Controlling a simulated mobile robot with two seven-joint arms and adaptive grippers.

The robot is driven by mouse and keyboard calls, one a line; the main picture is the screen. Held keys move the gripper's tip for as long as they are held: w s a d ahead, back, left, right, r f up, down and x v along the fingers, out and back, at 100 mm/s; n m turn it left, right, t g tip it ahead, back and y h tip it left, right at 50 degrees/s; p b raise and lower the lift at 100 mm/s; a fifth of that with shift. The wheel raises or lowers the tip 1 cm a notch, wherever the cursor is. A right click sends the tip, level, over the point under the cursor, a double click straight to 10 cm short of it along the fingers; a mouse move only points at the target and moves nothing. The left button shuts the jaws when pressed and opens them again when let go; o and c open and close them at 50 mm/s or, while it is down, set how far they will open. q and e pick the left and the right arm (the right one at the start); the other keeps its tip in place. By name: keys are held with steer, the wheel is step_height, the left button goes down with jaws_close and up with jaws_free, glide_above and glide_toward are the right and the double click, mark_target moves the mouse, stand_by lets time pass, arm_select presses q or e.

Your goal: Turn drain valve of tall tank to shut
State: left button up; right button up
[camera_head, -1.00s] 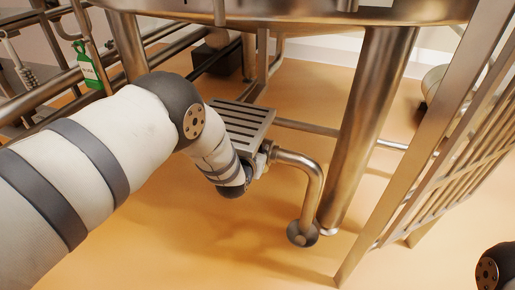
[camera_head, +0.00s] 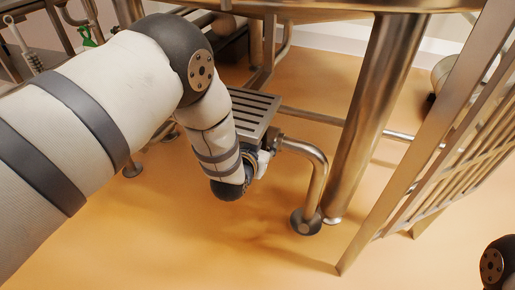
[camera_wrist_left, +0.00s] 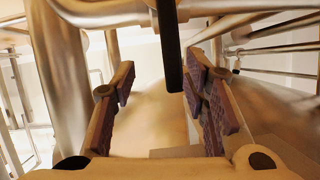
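The tall vessel's metal underside (camera_head: 350,5) runs along the top of the head view. A dark bar (camera_wrist_left: 169,50), which looks like the valve handle, hangs down in the left wrist view. My left gripper (camera_wrist_left: 162,72) is open, with its padded fingers either side of the bar's lower end and a gap visible on both sides. In the head view my left arm hides most of this gripper and the valve. My right gripper is out of view.
A slatted metal step (camera_head: 250,110) lies just behind my left wrist. A thick metal leg (camera_head: 375,115) stands right of the pipe, and a slanted metal ladder or rail (camera_head: 445,140) stands farther right. The orange floor in front is clear.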

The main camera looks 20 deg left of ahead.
arm_select(q)
steer(key=v, duration=0.6)
steer(key=shift+s, duration=0.15)
steer(key=s+a+f+g+p, duration=0.1)
steer(key=s+f+g+p, duration=0.15)
steer(key=s, duration=0.65)
steer(key=s+a+f+n+g+p, duration=0.1)
steer(key=s+a+f+g+p, duration=0.2)
steer(key=s, duration=0.5)
steer(key=s+f+g+p, duration=0.1)
steer(key=s+f+g, duration=0.25)
steer(key=s, duration=0.55)
steer(key=s+r+g+p, duration=0.2)
steer(key=s+g, duration=0.1)
steer(key=s, duration=0.8)
steer(key=s+a+r+g+p, duration=0.1)
steer(key=s+r+g, duration=0.2)
steer(key=s, duration=0.9)
steer(key=shift+s+r+n+g+p, duration=0.3)
steer(key=shift+r+n+g+p, duration=0.1)
steer(key=shift+g, duration=0.1)
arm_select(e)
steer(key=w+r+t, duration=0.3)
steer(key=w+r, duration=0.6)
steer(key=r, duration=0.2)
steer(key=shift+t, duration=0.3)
